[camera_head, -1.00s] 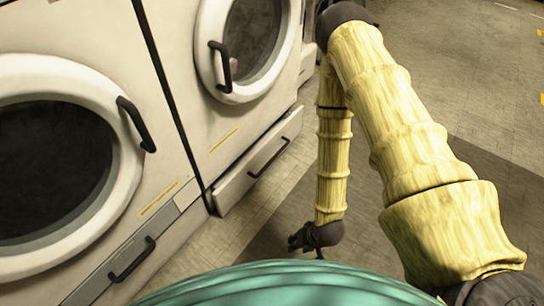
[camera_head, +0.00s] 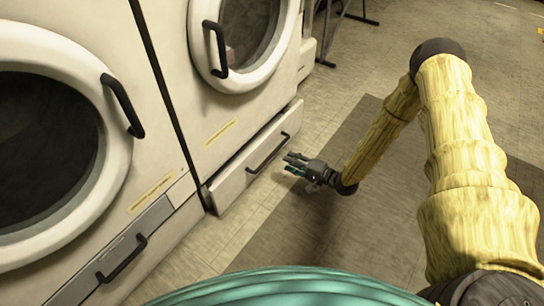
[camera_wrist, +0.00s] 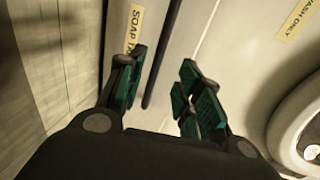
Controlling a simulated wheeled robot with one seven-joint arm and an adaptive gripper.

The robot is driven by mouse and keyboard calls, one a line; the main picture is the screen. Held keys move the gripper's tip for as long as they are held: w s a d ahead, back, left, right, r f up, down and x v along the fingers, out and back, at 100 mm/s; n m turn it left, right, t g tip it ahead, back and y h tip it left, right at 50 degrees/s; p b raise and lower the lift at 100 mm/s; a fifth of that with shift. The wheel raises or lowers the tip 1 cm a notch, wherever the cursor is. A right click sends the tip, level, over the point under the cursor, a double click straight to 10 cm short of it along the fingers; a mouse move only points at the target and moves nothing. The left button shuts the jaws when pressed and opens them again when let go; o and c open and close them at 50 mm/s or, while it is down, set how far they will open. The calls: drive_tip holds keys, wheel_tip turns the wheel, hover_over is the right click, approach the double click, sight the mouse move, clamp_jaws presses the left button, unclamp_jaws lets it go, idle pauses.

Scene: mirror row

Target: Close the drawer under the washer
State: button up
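The drawer (camera_head: 233,180) under the right-hand washer (camera_head: 185,85) stands out a little from the washer front. It has a dark bar handle (camera_head: 268,153). In the wrist view the drawer front carries a label starting "SOAP" (camera_wrist: 136,25), and the dark handle (camera_wrist: 163,50) runs between my fingers, farther off. My gripper (camera_head: 291,165) is open and empty, just right of the drawer front in the head view, with a small apparent gap to it. Its two teal-padded fingers are spread apart in the wrist view (camera_wrist: 165,78).
A left-hand washer (camera_head: 120,35) stands beside it with its own lower drawer (camera_head: 85,285), which has a dark handle. Both round doors have dark handles. Dark metal legs (camera_head: 350,12) stand at the top. The floor (camera_head: 285,240) right of the washers is clear.

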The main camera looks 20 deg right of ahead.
sight(272, 153)
drive_tip(key=shift+b+x, duration=2.2)
drive_tip(key=shift+x, duration=2.7)
drive_tip(key=shift+c, duration=0.2)
clamp_jaws()
